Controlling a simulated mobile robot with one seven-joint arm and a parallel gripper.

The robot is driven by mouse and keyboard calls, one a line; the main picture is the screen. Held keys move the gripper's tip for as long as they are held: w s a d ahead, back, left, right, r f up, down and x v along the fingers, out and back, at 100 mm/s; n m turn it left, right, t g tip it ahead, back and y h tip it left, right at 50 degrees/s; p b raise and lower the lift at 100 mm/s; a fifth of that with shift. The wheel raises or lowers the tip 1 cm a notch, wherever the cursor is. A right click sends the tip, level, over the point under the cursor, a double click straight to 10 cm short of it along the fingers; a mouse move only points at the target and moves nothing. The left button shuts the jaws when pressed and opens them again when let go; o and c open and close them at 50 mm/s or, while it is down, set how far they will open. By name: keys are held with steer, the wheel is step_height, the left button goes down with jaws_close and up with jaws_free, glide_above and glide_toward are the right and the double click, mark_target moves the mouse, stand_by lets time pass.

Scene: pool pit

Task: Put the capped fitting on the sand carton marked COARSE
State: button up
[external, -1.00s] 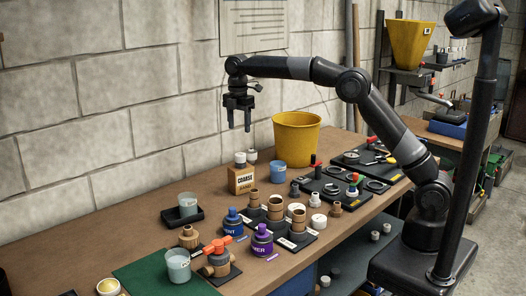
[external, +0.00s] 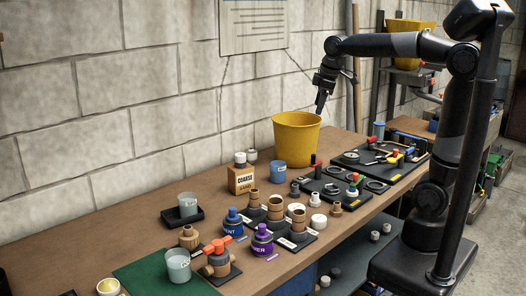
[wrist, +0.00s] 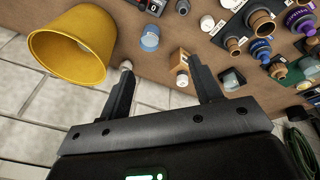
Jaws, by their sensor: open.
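The sand carton marked COARSE (external: 241,181) stands upright on the bench, left of the yellow bucket; it also shows in the wrist view (wrist: 179,59). A small fitting with a white cap (external: 240,158) appears to stand on the carton's top, and its white cap shows in the wrist view (wrist: 182,79). A second pale capped piece (external: 252,155) shows just behind the carton, its lower part hidden. My gripper (external: 320,108) is raised over the yellow bucket, away from the carton. In the wrist view its fingers (wrist: 162,72) are spread with nothing held between them.
The yellow bucket (external: 296,140) stands close under my gripper. A blue cup (external: 278,172) is right of the carton. Fittings in black holders (external: 285,240) and a black tool tray (external: 325,188) fill the bench front. The bench left of the carton is mostly clear.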

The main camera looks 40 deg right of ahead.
steer(key=s+d+f+m, duration=0.2)
steer(key=s+f, duration=0.1)
steer(key=s, duration=0.3)
steer(key=s+d+f+m+t, duration=0.1)
steer(key=s+d+f+m, duration=0.1)
steer(key=s, duration=0.4)
steer(key=s+d+f+m+t, duration=0.1)
steer(key=s+d+f+m, duration=0.1)
steer(key=s+f+m, duration=0.2)
steer(key=shift+s+d+f, duration=0.35)
steer(key=shift+s+f, duration=0.05)
steer(key=shift+s, duration=0.8)
